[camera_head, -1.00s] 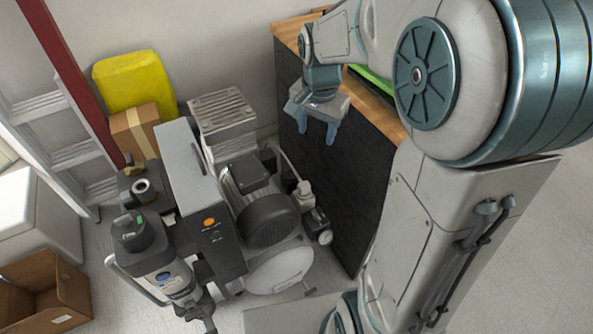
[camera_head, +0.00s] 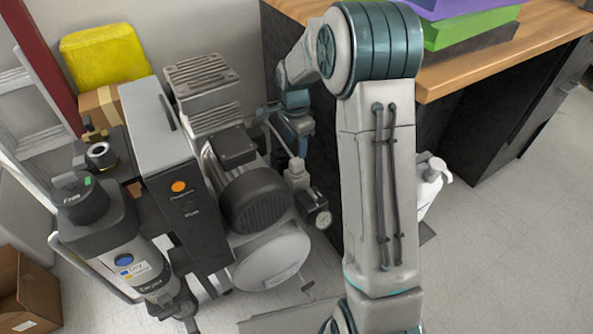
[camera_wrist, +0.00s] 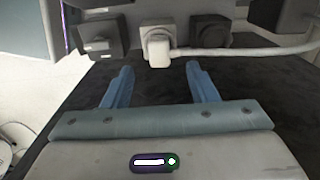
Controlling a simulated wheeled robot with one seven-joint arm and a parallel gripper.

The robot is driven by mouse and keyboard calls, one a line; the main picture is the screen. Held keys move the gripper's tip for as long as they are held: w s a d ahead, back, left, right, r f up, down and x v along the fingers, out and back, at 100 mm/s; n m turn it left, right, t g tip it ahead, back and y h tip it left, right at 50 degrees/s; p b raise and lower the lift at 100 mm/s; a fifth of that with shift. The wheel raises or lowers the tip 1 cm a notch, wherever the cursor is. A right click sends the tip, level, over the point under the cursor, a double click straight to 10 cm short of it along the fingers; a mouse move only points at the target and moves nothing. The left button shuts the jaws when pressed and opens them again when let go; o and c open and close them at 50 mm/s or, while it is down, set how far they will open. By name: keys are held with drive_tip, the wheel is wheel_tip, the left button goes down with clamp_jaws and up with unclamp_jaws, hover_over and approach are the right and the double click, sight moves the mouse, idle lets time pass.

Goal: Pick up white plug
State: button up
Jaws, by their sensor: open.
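The wooden-topped bench (camera_head: 465,75) is on the right. A white pump bottle (camera_head: 430,185) stands partly behind my arm. Floor is clear at the lower right.

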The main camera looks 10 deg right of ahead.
sight(295, 161)
wheel_tip(295, 161, down, 8)
drive_tip(key=b, duration=0.3)
drive_tip(key=shift+b, duration=0.35)
drive_tip(key=shift+s, duration=0.1)
drive_tip(key=c, duration=1.1)
